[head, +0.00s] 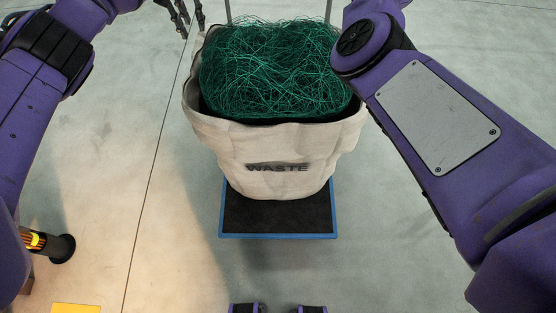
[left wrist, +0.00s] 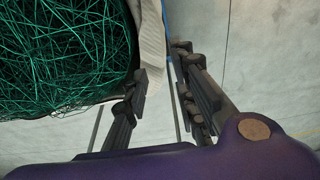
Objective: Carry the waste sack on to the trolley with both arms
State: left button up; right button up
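The cream waste sack (head: 270,150), marked WASTE and filled with tangled green netting (head: 275,65), stands upright over the trolley. The trolley deck (head: 275,218) is black with a blue edge and shows in front of the sack's base; whether the base bears fully on it is hard to tell. My left gripper (head: 188,18) is at the sack's upper left rim. In the left wrist view its fingers (left wrist: 162,80) are spread apart, with the sack's cloth edge (left wrist: 152,30) just beyond and between the tips; I see no grip. My right gripper is hidden from view.
Two grey upright posts (head: 328,10) rise behind the sack. A dark cylinder with orange and yellow strands (head: 50,243) is at the lower left, near a yellow floor patch (head: 76,308). The floor around the trolley's front is clear.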

pick_arm(q)
jog(key=shift+w+f, duration=0.15)
jog(key=shift+f, duration=0.1)
pick_arm(e)
jog(key=shift+w+f, duration=0.15)
jog(key=shift+f, duration=0.1)
pick_arm(q)
jog(key=shift+r, duration=0.2)
pick_arm(e)
jog(key=shift+r, duration=0.1)
pick_arm(q)
notch_tip(320, 180, up, 12)
jog(key=s, duration=0.2)
jog(key=shift+f, duration=0.2)
pick_arm(e)
notch_tip(320, 180, up, 12)
jog(key=s, duration=0.2)
jog(key=shift+f, duration=0.2)
